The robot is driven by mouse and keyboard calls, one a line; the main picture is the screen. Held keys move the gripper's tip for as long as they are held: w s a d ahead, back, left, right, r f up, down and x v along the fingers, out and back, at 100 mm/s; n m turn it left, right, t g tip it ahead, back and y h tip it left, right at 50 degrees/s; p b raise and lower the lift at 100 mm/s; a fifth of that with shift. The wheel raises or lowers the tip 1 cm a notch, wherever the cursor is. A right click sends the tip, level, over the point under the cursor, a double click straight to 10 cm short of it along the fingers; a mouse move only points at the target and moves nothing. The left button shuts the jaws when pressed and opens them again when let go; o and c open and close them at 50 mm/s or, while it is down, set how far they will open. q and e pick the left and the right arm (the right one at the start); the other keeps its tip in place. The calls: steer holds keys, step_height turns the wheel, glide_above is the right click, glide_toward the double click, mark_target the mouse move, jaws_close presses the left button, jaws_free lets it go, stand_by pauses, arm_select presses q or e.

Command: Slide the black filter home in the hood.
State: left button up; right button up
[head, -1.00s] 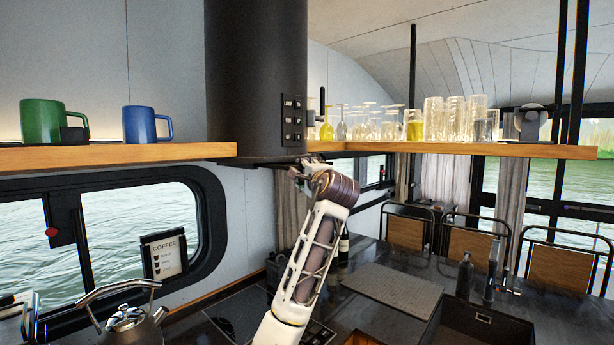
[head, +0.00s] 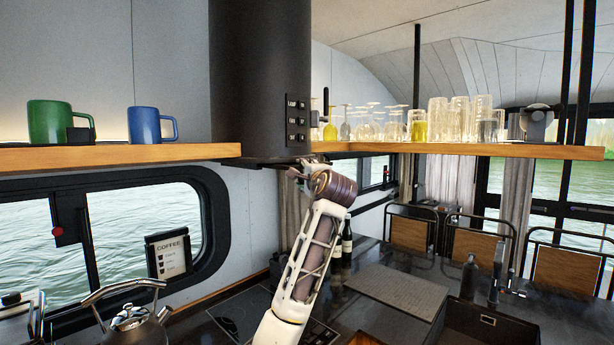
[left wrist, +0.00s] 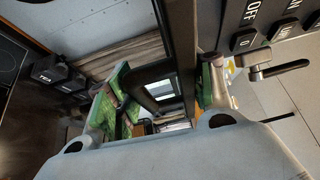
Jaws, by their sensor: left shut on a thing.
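The hood (head: 262,75) is a wide black cylinder with a button panel on its right side, hanging down between the shelves. My left gripper (head: 297,169) is right under its lower edge, small and partly hidden by my wrist. In the left wrist view the gripper (left wrist: 160,100) has its green-padded fingers on either side of a dark frame, which looks like the black filter (left wrist: 181,50). It is shut on it. The hood's labelled buttons show at the upper right there. How far the filter sits in the hood cannot be told. My right gripper is not in view.
A wooden shelf (head: 110,155) with a green mug (head: 59,122) and a blue mug (head: 147,125) is left of the hood. Another shelf (head: 480,150) holds several glasses at right. Below are a kettle (head: 133,322), a hob (head: 238,312) and bottles.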

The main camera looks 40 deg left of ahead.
arm_select(q)
steer(key=shift+a+r, duration=0.1)
steer(key=shift+a, duration=0.15)
steer(key=o, duration=1.2)
steer(key=shift+a, duration=0.15)
steer(key=shift+d, duration=0.2)
steer(key=v, duration=1.1)
steer(key=shift+s+d, duration=0.25)
steer(key=shift+s, duration=0.05)
steer(key=shift+c, duration=0.2)
